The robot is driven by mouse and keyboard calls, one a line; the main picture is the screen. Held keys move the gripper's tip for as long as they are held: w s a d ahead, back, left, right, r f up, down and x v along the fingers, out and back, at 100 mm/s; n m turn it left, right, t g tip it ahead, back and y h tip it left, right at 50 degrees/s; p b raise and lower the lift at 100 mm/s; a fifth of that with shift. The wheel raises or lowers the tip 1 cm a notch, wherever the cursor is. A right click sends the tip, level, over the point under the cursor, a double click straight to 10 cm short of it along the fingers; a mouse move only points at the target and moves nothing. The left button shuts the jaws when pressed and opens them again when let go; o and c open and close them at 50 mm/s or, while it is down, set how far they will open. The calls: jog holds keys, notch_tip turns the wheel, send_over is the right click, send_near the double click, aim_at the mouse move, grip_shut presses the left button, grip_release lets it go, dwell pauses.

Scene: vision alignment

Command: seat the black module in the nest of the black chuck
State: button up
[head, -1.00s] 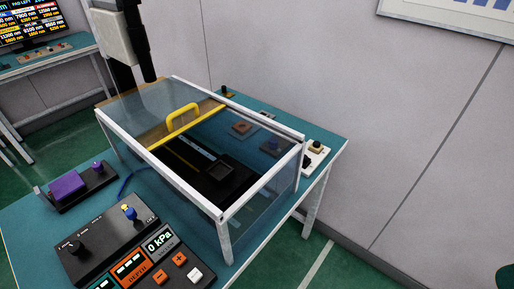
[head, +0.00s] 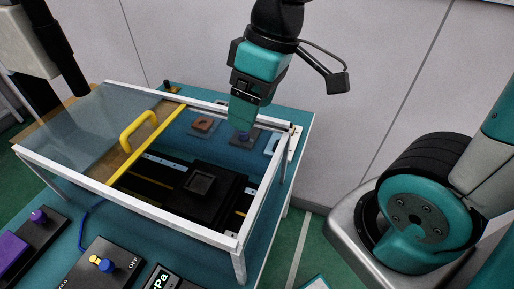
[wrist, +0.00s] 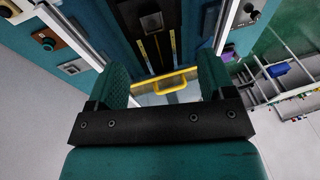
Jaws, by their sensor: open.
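The black chuck (head: 175,190) lies inside the clear, white-framed enclosure, and its square nest (head: 200,184) looks empty. The chuck shows at the top of the wrist view (wrist: 152,22). My gripper (head: 243,118) hangs over the enclosure's back right part. In the wrist view its two green fingers (wrist: 165,72) are wide apart with nothing between them. A copper-brown piece (head: 203,124) sits on a pad behind the enclosure. A dark plate with a blue knob (head: 243,138) is partly behind the gripper. I cannot identify the black module for certain.
The enclosure's yellow handle (head: 138,130) and bar (head: 125,165) are left of the chuck, beside a clear panel (head: 80,115). White rails (head: 130,196) edge the opening above the chuck. A control console (head: 90,262) and a purple block (head: 12,252) stand in front.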

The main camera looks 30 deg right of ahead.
jog(key=shift+n+h, duration=0.3)
jog(key=shift+h, duration=0.6)
jog(key=w+d+f+b, duration=0.1)
jog(key=w+d+f, duration=0.1)
jog(key=w+d, duration=0.1)
jog(key=w+d+f+b, duration=0.1)
jog(key=w+d+f, duration=0.2)
jog(key=w+d+f+b, duration=0.1)
jog(key=w+d+f, duration=0.2)
jog(key=shift+w, duration=0.3)
jog(key=w+d+f+n+h+b, duration=0.1)
jog(key=w+d+f, duration=0.2)
jog(key=d, duration=0.2)
jog(key=w+d+f+b, duration=0.2)
jog(key=d+f, duration=0.1)
jog(key=d, duration=0.1)
jog(key=shift+g, duration=0.3)
jog(key=f, duration=0.8)
jog(key=d+f, duration=0.1)
jog(key=f, duration=0.3)
jog(key=shift+w+d+p, duration=0.1)
jog(key=shift+w+p, duration=0.1)
jog(key=shift+p, duration=0.2)
jog(key=shift+f+p, duration=0.4)
jog(key=shift+f, duration=2.5)
jog(key=shift+w, duration=0.1)
jog(key=c, duration=1.1)
